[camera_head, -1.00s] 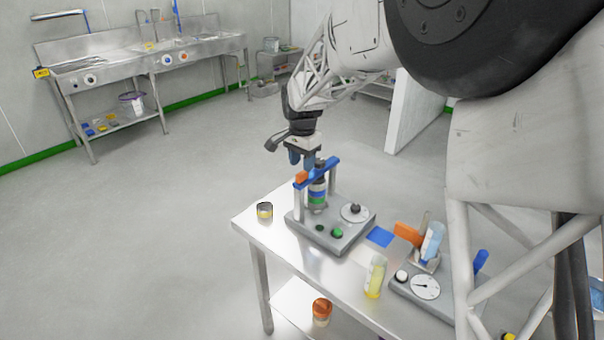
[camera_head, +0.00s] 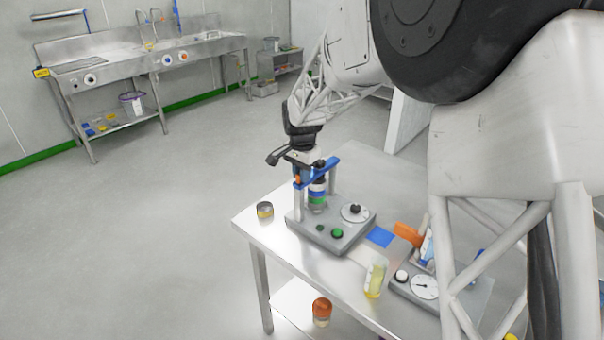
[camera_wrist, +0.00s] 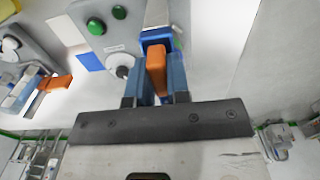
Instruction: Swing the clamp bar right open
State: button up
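The clamp bar (camera_head: 325,170) is a blue bar lying across the top of a grey bench device (camera_head: 322,236), above a jar with blue and green bands (camera_head: 317,192). Its orange end tab (camera_wrist: 156,69) shows clearly in the wrist view. My gripper (camera_wrist: 160,75) is down at that tab, with one blue finger on each side of it. The fingers are very close to the tab, but I cannot tell whether they press on it. In the head view my gripper (camera_head: 304,168) partly hides the bar and tab. The bar lies across the device, over the jar.
The device carries a dial (camera_head: 355,212) and a green button (camera_head: 337,233). A small open jar (camera_head: 265,211) stands at the table's left. A blue square (camera_head: 380,237), a yellow-filled vial (camera_head: 375,277) and a second grey device with a gauge (camera_head: 424,287) are to the right.

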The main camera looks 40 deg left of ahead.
grip_shut()
jog(key=shift+a, duration=0.2)
jog(key=w+a+m, duration=0.5)
jog(key=a+m, duration=0.4)
jog(key=a, duration=0.2)
jog(key=w+a+m, duration=0.4)
jog(key=w+m, duration=0.5)
jog(key=w, duration=0.2)
jog(key=shift+a+r, duration=0.1)
